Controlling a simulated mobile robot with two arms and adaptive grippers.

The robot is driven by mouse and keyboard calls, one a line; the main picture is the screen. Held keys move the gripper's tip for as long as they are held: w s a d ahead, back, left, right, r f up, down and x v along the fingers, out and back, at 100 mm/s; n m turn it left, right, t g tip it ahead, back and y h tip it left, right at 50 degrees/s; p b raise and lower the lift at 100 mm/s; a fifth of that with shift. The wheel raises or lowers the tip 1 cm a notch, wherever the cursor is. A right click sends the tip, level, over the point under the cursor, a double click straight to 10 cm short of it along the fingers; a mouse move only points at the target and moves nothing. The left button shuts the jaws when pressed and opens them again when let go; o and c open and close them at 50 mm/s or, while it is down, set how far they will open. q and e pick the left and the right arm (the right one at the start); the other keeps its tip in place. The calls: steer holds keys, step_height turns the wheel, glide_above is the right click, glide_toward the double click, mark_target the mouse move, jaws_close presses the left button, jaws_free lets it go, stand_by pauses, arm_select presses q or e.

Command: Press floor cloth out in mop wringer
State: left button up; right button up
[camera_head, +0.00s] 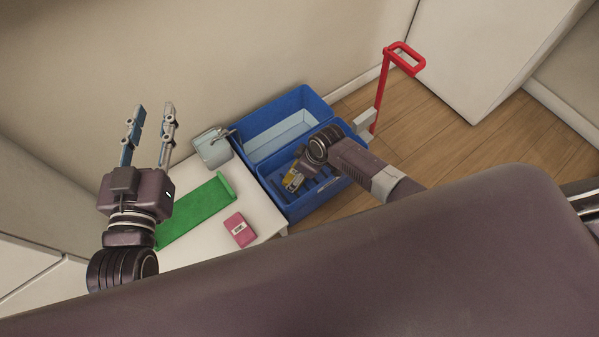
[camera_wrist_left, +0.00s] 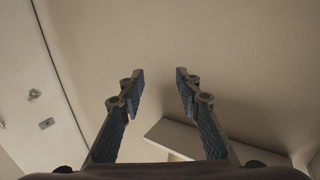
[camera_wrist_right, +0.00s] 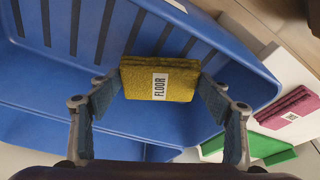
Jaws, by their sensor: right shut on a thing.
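The yellow floor cloth (camera_wrist_right: 158,80), with a label reading FLOOR, is folded and held between the fingertips of my right gripper (camera_wrist_right: 160,88), which is shut on it. In the head view the cloth (camera_head: 292,180) is over the slotted front part of the blue mop wringer (camera_head: 303,213); the slots also show in the right wrist view (camera_wrist_right: 120,30). I cannot tell whether the cloth touches the wringer. The wringer's red handle (camera_head: 380,90) stands up at the right. My left gripper (camera_head: 154,106) is open and empty, pointing up, left of the wringer.
A white table (camera_head: 262,219) holds a green tray (camera_head: 200,212) and a pink folded cloth (camera_head: 240,229). A grey-white container (camera_head: 212,146) stands at its back edge. The blue bucket's rear part (camera_head: 287,103) holds pale water. Wooden floor (camera_head: 440,145) is clear at the right.

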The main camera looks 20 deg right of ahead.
steer(key=shift+r, duration=0.2)
steer(key=shift+r+p, duration=0.25)
steer(key=shift+p, duration=0.25)
steer(key=shift+r, duration=0.2)
steer(key=shift+r+p, duration=0.25)
steer(key=shift+p, duration=0.25)
steer(key=shift+r+p, duration=0.45)
steer(key=shift+p, duration=0.05)
arm_select(q)
steer(key=s+a+f+g+y, duration=0.1)
steer(key=s+a+f+g, duration=0.1)
steer(key=s+f+g, duration=0.3)
steer(key=s+a+f+g+y+p, duration=0.1)
steer(key=s+a+f+g+y, duration=0.1)
steer(key=s+f+g, duration=0.3)
steer(key=shift+s+a+f+n+g, duration=0.35)
steer(key=shift+s+a+f, duration=0.8)
steer(key=shift+f, duration=2.35)
arm_select(e)
steer(key=shift+r, duration=0.5)
stand_by(0.8)
